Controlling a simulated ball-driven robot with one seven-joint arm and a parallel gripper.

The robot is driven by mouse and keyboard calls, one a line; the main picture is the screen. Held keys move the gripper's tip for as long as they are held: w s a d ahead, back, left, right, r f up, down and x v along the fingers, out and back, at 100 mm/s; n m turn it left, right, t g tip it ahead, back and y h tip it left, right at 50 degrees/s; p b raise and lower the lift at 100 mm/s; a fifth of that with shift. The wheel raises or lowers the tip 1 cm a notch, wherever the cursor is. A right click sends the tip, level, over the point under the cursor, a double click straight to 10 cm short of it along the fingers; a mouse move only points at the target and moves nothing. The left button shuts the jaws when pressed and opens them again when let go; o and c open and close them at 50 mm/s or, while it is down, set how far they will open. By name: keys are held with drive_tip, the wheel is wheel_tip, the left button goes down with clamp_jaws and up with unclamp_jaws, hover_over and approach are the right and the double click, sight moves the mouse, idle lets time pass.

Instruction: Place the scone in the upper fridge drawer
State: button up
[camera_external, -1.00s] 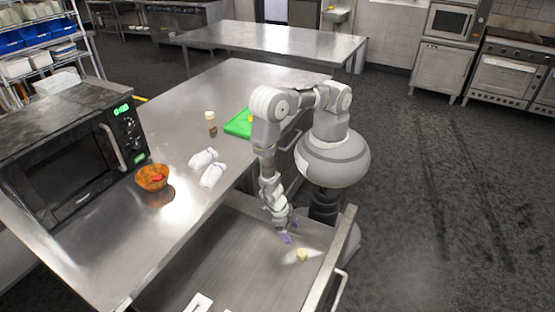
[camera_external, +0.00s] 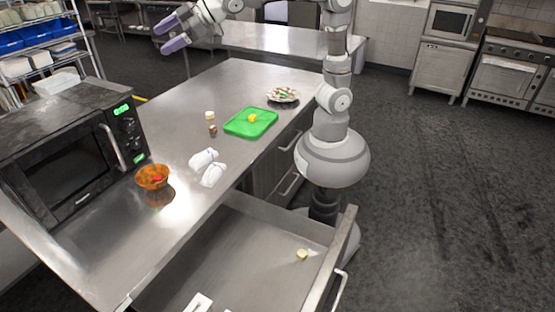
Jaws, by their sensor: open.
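The upper fridge drawer (camera_external: 245,262) is pulled open under the counter. A small round pale-yellow piece, which looks like the scone (camera_external: 302,254), lies on the drawer floor near its front right side. My gripper (camera_external: 160,37) is raised high at the top left, far from the drawer. Its purple fingers are spread apart with nothing between them.
The counter (camera_external: 235,85) holds a green cutting board (camera_external: 262,124) with a small yellow item (camera_external: 252,118), a plate of food (camera_external: 283,95), small bottles (camera_external: 210,116), white cloth-like items (camera_external: 203,158), an orange bowl (camera_external: 152,177) and a microwave (camera_external: 65,165).

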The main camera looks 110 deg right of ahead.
drive_tip(key=s+d+r+m+t, duration=0.1)
drive_tip(key=s+r+m, duration=0.1)
drive_tip(key=s+r, duration=0.5)
drive_tip(key=s+d+r+m+t, duration=0.1)
drive_tip(key=s+d+r+m, duration=0.1)
drive_tip(key=s+r, duration=0.6)
wheel_tip(320, 180, up, 3)
drive_tip(key=shift+d+m+y, duration=0.3)
drive_tip(key=shift+m, duration=0.3)
drive_tip(key=shift+f, duration=0.1)
